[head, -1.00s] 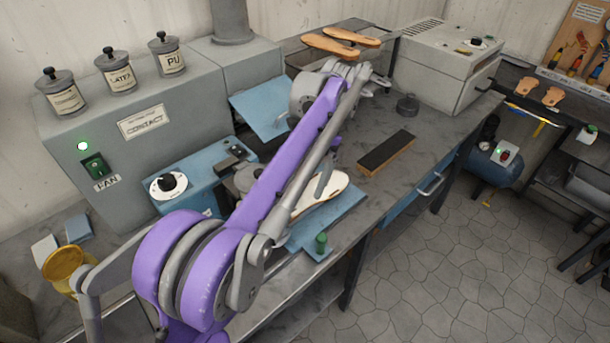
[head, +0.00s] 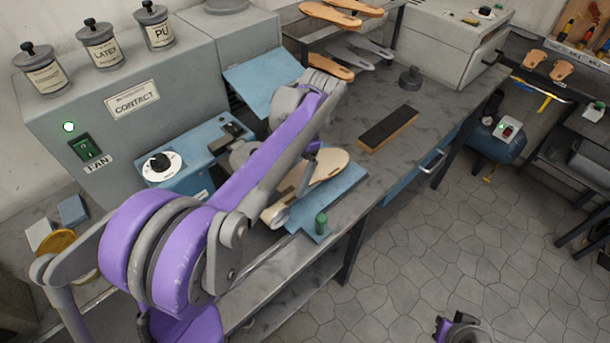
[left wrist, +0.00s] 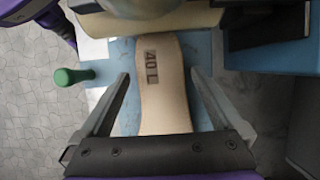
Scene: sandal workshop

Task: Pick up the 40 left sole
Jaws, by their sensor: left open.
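The 40 left sole (left wrist: 163,95) is a pale tan sole marked "40 L" in the left wrist view. It lies on a blue plate (left wrist: 207,48). In the head view the sole (head: 328,163) shows partly behind my left arm, on the blue plate (head: 343,193). My left gripper (left wrist: 160,76) is open, with one finger on each side of the sole. The fingers appear apart from the sole's edges. In the head view my arm hides most of this gripper.
A green knob (head: 321,224) stands at the plate's near corner. A dark-topped block (head: 388,130) lies on the bench to the right. A blue machine (head: 180,165) stands at the left. Other soles (head: 330,14) sit on a rack behind.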

